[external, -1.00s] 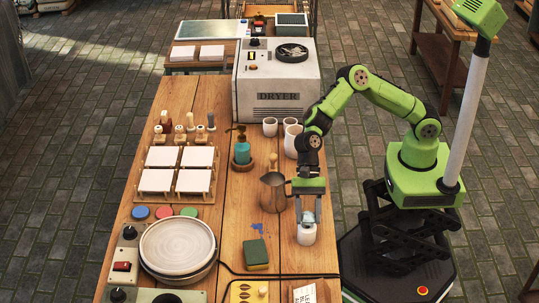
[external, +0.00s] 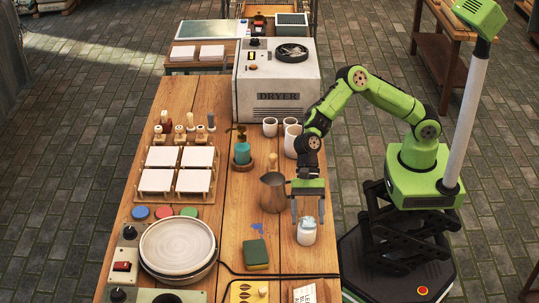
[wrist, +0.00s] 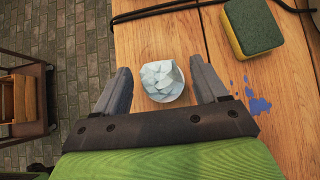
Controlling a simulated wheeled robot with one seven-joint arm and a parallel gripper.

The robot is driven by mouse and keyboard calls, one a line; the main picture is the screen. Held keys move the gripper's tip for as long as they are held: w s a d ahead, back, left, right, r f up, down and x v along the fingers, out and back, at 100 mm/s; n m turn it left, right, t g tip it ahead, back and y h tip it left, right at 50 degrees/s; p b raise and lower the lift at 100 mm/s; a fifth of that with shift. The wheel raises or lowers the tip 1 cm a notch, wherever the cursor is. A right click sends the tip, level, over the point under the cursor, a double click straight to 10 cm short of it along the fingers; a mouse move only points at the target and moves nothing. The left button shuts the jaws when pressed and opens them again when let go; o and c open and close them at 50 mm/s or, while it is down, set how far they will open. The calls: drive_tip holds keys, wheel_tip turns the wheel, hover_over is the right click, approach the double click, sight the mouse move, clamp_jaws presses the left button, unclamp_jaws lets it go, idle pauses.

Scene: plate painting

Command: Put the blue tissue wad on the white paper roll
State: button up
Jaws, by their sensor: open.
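The white paper roll (external: 306,238) stands upright on the wooden table near its right edge. The pale blue, crumpled tissue wad (external: 308,222) rests on top of the roll. The wad (wrist: 162,78) also shows in the wrist view, with a little of the roll's white rim (wrist: 168,99) below it. My gripper (external: 308,220) is open above the roll. In the wrist view its fingers (wrist: 166,80) stand apart on either side of the wad, with gaps on both sides.
A green and yellow sponge (external: 255,253) lies to the front left, near a blue paint spill (external: 260,229). White cups (external: 291,140) stand behind. The table's right edge is close to the roll.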

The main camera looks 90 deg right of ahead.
drive_tip(key=p+v, duration=0.2)
drive_tip(key=v, duration=0.9)
drive_tip(key=shift+p, duration=0.35)
drive_tip(key=s+d+r+n+t+h, duration=0.2)
drive_tip(key=s+d+r+n+h, duration=0.25)
drive_tip(key=s+d+n, duration=0.35)
drive_tip(key=s+d+r+n+t+h, duration=0.2)
drive_tip(key=s+d+r+n+h, duration=0.3)
drive_tip(key=d, duration=0.5)
drive_tip(key=s+d+r+n+t, duration=0.1)
drive_tip(key=s+d+n, duration=0.4)
drive_tip(key=s+d, duration=0.3)
drive_tip(key=s, duration=0.4)
drive_tip(key=shift+s+d+r+t, duration=0.2)
drive_tip(key=shift+s+r+t, duration=0.1)
drive_tip(key=shift+s, duration=0.1)
